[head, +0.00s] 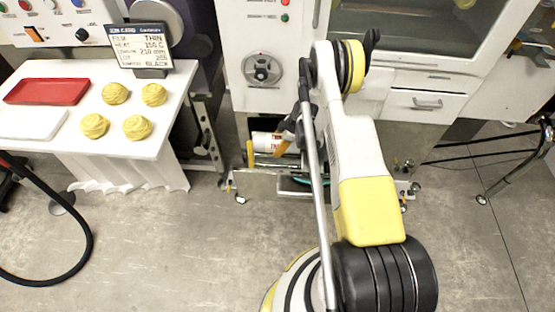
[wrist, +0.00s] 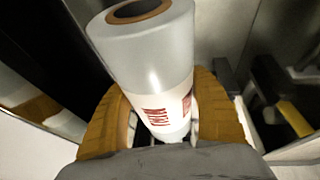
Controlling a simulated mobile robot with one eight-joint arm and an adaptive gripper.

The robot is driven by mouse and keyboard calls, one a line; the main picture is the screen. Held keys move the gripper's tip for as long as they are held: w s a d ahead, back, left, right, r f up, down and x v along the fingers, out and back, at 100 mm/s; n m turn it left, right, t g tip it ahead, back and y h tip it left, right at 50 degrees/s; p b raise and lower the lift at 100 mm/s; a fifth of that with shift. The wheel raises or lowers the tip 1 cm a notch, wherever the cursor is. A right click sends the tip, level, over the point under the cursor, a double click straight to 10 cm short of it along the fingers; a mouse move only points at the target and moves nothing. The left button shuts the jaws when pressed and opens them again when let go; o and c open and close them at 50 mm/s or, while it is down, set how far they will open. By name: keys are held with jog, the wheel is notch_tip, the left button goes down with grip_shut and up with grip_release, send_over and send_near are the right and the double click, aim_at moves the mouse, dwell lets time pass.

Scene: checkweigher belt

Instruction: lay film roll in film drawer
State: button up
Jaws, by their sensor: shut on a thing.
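The film roll (wrist: 150,50) is a pale, shiny cylinder with a brown core and a label with red lettering. My gripper (wrist: 163,108) is shut on it, with an orange finger on either side in the wrist view. In the head view, the roll (head: 266,141) lies roughly level in front of the machine's dark lower opening, and my gripper (head: 268,152) is partly hidden by my arm. Below it is a low open tray-like part (head: 290,186) with something teal inside. I cannot tell whether this is the film drawer, or whether the roll touches anything.
A white table (head: 75,148) at left holds a red tray (head: 47,91), a white tray (head: 32,124), several yellow rolled bundles (head: 138,127) and a black sign (head: 139,47). A shut white drawer (head: 427,102) with a handle is at right. A black hose (head: 85,250) lies on the floor.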

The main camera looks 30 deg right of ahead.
notch_tip(320, 180, down, 8)
jog(key=b, duration=0.3)
jog(key=shift+f, duration=0.15)
jog(key=o, duration=1.4)
jog(key=shift+o, duration=0.2)
jog(key=shift+r, duration=0.2)
jog(key=p+v, duration=0.4)
jog(key=v, duration=0.7)
jog(key=shift+s+r, duration=0.1)
jog(key=shift+r, duration=0.1)
jog(key=s+a+r+m+h, duration=0.1)
jog(key=a+r+m, duration=0.3)
jog(key=r, duration=1.2)
jog(key=a+r+m+h, duration=0.1)
jog(key=a+r, duration=0.5)
jog(key=r, duration=1)
jog(key=s+a+r+m+t, duration=0.2)
jog(key=s+a+r+m, duration=0.2)
jog(key=s+a+r, duration=0.5)
jog(key=s+a+r+m+t, duration=0.1)
jog(key=s+r+m, duration=0.1)
jog(key=s, duration=1.1)
jog(key=shift+a+r+m+h, duration=0.3)
jog(key=shift+a+r+h, duration=0.1)
jog(key=shift+r, duration=0.05)
